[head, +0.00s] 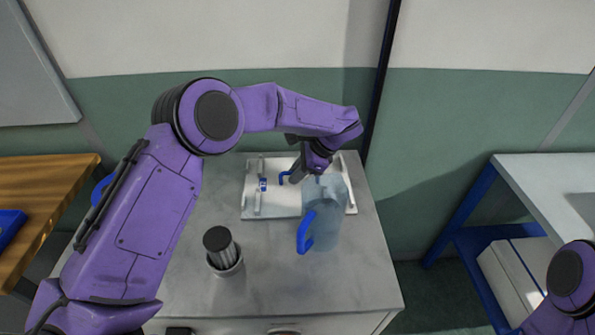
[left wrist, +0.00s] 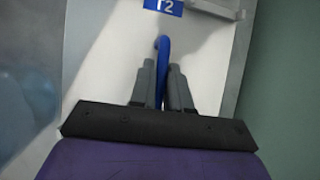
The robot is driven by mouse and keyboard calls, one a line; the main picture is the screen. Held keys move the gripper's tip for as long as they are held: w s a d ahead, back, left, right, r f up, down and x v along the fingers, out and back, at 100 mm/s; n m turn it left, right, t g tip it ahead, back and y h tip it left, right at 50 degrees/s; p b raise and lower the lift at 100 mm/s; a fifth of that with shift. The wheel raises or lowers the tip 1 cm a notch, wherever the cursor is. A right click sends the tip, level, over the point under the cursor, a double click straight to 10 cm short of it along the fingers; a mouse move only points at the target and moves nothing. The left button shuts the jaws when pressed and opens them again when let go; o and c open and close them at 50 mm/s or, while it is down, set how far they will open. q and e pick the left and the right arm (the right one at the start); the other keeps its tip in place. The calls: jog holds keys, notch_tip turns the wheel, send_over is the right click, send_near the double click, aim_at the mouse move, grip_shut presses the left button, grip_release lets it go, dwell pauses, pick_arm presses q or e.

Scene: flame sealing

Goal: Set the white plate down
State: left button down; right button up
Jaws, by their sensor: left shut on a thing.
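The white plate (head: 280,204) is at the back of the grey cabinet top, among pale rails. A small blue label (head: 263,184) sits at its left; the left wrist view shows a blue label reading T2 (left wrist: 163,5). My left gripper (head: 297,174) is over the back of the plate, pointing down. In the left wrist view its two fingers (left wrist: 161,75) are shut on a thin blue handle (left wrist: 162,50), over a white surface. I cannot tell whether the plate rests fully on the top or is slightly raised. My right gripper is out of view.
A translucent blue jug (head: 328,215) with a blue handle stands close in front of the plate's right side. A black-topped cylinder (head: 222,250) in a metal cup stands front left. The front middle of the cabinet top (head: 280,285) is clear. A wall is close behind.

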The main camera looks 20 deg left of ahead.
pick_arm(q)
jog(key=c, duration=1.1)
grip_release()
jog(key=shift+r, duration=0.1)
